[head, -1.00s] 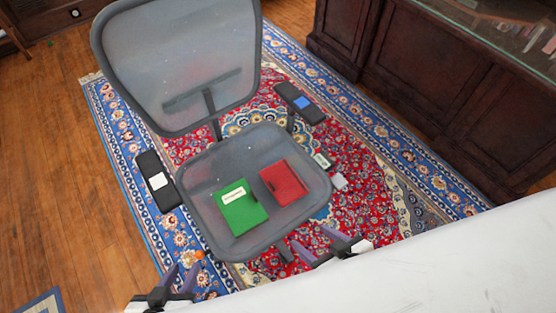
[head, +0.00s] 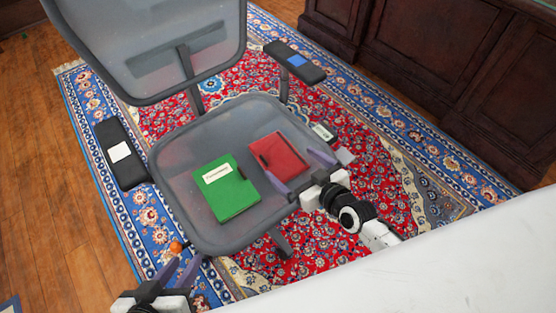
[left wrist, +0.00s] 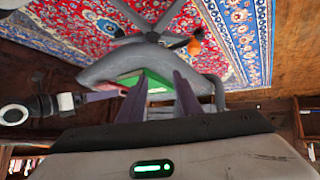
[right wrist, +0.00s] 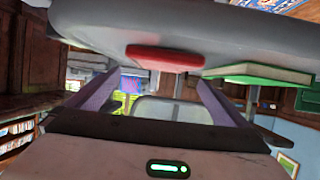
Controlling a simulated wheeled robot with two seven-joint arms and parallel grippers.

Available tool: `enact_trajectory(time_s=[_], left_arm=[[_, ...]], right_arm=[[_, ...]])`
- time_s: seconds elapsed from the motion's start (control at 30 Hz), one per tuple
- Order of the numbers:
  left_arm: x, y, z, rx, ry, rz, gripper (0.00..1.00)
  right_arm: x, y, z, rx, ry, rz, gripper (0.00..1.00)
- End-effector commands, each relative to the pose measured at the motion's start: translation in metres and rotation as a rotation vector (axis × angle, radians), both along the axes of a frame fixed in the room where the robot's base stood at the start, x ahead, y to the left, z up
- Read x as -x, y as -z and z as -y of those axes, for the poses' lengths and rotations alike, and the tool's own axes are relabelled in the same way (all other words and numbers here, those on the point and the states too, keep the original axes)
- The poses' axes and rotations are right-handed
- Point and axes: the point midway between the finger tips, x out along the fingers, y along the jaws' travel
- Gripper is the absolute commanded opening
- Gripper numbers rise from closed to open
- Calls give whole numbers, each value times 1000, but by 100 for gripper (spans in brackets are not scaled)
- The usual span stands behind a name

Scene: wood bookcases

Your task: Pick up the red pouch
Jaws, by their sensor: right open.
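The red pouch (head: 277,155) lies on the seat of the grey office chair (head: 180,165), to the right of a green folder (head: 223,190). My right gripper (head: 287,165) is open at the pouch's near right edge, with one finger on each side of its corner. In the right wrist view the red pouch (right wrist: 165,58) shows edge-on beyond and between the open fingers, with nothing held. Contact cannot be told. My left gripper (head: 183,266) is open and empty, low in front of the chair; its fingers also show apart in the left wrist view (left wrist: 160,85).
The chair's armrests (head: 122,153) (head: 295,62) flank the seat, and its backrest (head: 150,45) stands behind. A small orange ball (head: 176,247) is near my left gripper. Small items (head: 322,132) show beyond the seat's right edge. A dark wood cabinet (head: 430,70) stands at the right.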

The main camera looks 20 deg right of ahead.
Motion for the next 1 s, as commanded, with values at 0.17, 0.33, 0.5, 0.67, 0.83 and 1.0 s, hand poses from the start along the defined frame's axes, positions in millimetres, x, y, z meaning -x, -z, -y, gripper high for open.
enact_trajectory(time_s=[0.17,0.33,0.5,0.67,0.83,1.0], left_arm=[[-2,5,3,-3,16,-14,31],[-5,16,10,-7,53,-44,31],[-6,20,16,-13,87,-72,31],[-5,20,17,-14,95,-82,31],[-5,20,17,-14,95,-82,31],[-5,20,17,-14,94,-81,31]], right_arm=[[-12,7,-4,-2,0,0,100],[-32,22,-11,-5,1,0,100],[-50,29,-16,-3,2,0,100],[-54,29,-17,-1,0,-1,100],[-54,28,-17,-1,0,-1,95],[-54,28,-17,-1,0,-1,66]])
